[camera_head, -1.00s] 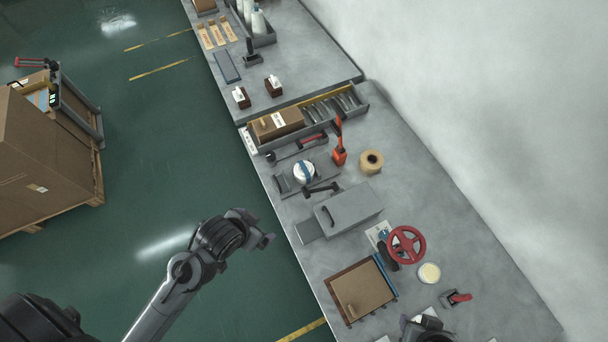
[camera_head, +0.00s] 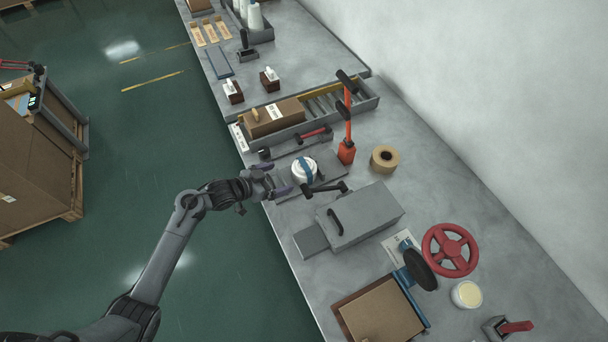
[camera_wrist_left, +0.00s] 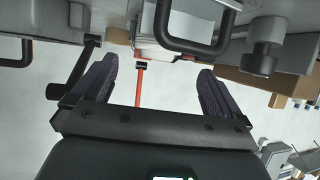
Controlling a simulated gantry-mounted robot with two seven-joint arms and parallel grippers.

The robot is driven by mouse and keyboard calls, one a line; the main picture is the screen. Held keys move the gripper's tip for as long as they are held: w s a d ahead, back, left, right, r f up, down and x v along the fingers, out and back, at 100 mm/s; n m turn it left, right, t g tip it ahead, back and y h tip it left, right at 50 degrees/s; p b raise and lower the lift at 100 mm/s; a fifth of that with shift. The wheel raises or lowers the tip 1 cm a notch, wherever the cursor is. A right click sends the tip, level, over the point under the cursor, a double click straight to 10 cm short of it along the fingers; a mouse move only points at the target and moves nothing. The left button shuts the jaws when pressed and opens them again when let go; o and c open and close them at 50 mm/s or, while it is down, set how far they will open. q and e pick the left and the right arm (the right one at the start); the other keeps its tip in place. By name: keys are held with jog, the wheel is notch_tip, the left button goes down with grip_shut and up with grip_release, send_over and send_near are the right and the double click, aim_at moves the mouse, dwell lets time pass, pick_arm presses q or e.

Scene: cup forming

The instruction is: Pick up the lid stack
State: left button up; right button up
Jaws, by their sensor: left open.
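The lid stack (camera_head: 304,170) is a short white round stack with a blue band across it. It sits on a grey plate on the bench in the head view. My left gripper (camera_head: 277,182) is open and empty, just left of the stack, with its fingers pointing towards it. In the left wrist view, the dark fingers of my left gripper (camera_wrist_left: 152,85) are spread wide apart. A white shape shows beyond them at the top, partly behind a dark handle; I cannot tell if it is the lid stack. My right gripper is not in view.
A dark-handled tool (camera_head: 325,188) lies close to the stack's near side. A grey box with a handle (camera_head: 358,218) stands nearer. An orange stand (camera_head: 347,150) and tape roll (camera_head: 384,159) are to the right. A red-handled tool (camera_head: 298,143) lies behind the stack.

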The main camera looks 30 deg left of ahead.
aim_at(297, 171)
pick_arm(q)
jog(key=x, duration=0.4)
jog(key=shift+w+d+b, duration=0.15)
jog(key=shift+w+b, duration=0.1)
jog(key=shift+b, duration=0.05)
jog(key=shift+b+x, duration=0.5)
jog(key=shift+x, duration=2.1)
jog(key=shift+r, duration=0.1)
jog(key=c, duration=0.8)
